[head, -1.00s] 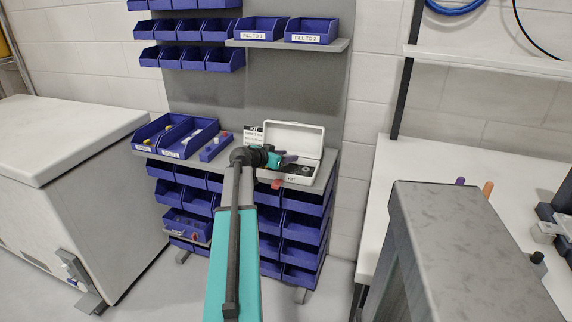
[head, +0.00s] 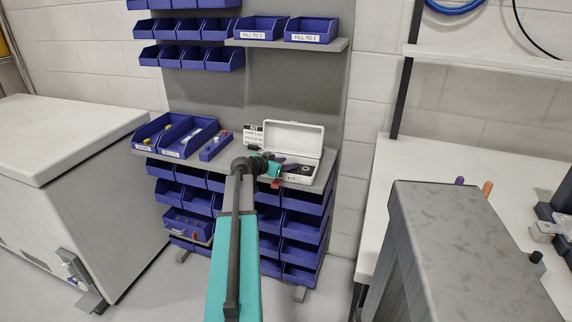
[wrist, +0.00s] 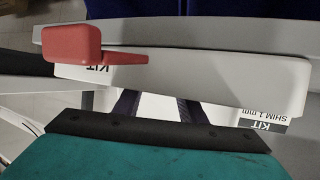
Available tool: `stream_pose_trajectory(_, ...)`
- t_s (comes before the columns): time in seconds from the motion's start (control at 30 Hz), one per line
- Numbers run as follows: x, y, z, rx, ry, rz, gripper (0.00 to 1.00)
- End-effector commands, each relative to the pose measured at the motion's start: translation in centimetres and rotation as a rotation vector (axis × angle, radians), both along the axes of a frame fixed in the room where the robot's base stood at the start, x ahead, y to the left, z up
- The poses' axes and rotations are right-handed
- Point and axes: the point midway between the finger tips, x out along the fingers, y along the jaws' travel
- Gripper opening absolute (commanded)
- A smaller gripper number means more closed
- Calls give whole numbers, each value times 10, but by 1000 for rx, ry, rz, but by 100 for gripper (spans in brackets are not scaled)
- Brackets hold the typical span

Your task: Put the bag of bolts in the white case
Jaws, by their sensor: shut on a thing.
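The white case (head: 293,138) stands open on the bench shelf, its lid raised at the back. My gripper (head: 292,167) reaches into the case's left part from the left, in the head view. In the wrist view the case's front wall (wrist: 215,82) with its KIT label and red latch (wrist: 75,44) crosses the picture. The dark fingers of my gripper (wrist: 160,108) show beyond my teal wrist, partly hidden by that wall. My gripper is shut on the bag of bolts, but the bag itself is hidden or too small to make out.
Blue bins (head: 185,134) and a narrow blue tray (head: 215,146) stand left of the case. A kit card (head: 253,134) stands behind my wrist. Blue bins fill the rack below, and a shelf (head: 340,45) with labelled bins hangs above.

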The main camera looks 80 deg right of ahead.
Motion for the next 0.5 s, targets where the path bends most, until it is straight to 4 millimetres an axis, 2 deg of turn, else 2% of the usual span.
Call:
stream_pose_trajectory(0.03, 0, 0, -1, 0, 0, 0, 14)
stream_pose_trajectory(0.07, 0, 0, -1, 0, 0, 0, 39)
stream_pose_trajectory(0.17, 0, 0, -1, 0, 0, 0, 56)
stream_pose_trajectory(0.5, 0, 0, 0, 0, 0, 0, 56)
